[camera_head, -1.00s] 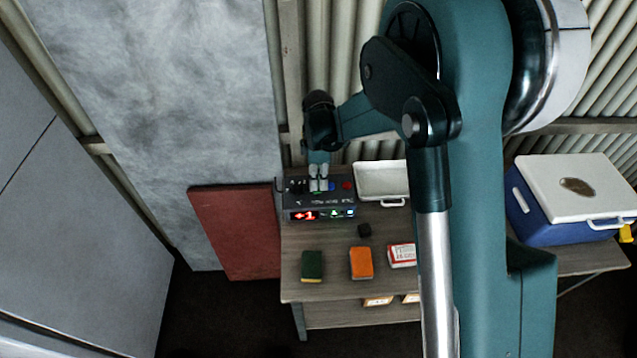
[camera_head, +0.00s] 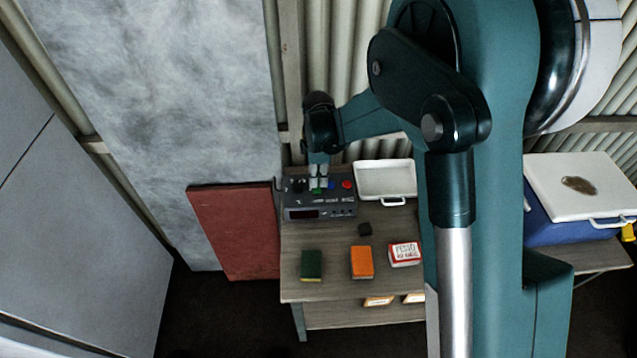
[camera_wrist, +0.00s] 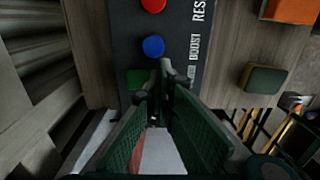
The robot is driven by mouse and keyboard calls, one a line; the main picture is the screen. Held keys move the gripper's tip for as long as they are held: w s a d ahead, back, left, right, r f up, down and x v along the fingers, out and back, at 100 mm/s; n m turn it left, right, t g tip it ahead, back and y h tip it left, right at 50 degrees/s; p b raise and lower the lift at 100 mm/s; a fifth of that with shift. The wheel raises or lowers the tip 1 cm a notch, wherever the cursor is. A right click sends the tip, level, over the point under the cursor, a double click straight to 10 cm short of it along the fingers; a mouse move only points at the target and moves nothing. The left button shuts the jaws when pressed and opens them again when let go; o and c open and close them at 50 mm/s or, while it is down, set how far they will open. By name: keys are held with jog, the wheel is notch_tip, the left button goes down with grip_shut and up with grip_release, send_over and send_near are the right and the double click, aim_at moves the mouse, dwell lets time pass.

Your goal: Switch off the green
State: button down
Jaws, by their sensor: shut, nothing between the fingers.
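A dark control box (camera_head: 340,209) stands at the back left of the wooden table, with red and blue buttons on top. Its front display (camera_head: 305,214) is dark. In the wrist view, the green square part (camera_wrist: 137,78) lies in line with the blue button (camera_wrist: 153,46) and the red button (camera_wrist: 153,5). My gripper (camera_head: 319,187) points down onto the box top. Its shut, empty fingertips (camera_wrist: 160,80) are right beside the green part and cover some of it. I cannot tell whether they touch it.
A white tray (camera_head: 385,180) stands right of the box. A blue cooler (camera_head: 560,231) stands at the right.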

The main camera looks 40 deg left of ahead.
aim_at(319, 191)
jog(key=shift+r, duration=0.15)
dwell(0.4)
jog(key=shift+r, duration=0.2)
notch_tip(319, 191, up, 13)
jog(key=s+d+p, duration=0.1)
jog(key=shift+s+r, duration=0.15)
dwell(0.4)
jog(key=shift+d, duration=0.1)
jog(key=shift+d, duration=0.1)
dwell(0.4)
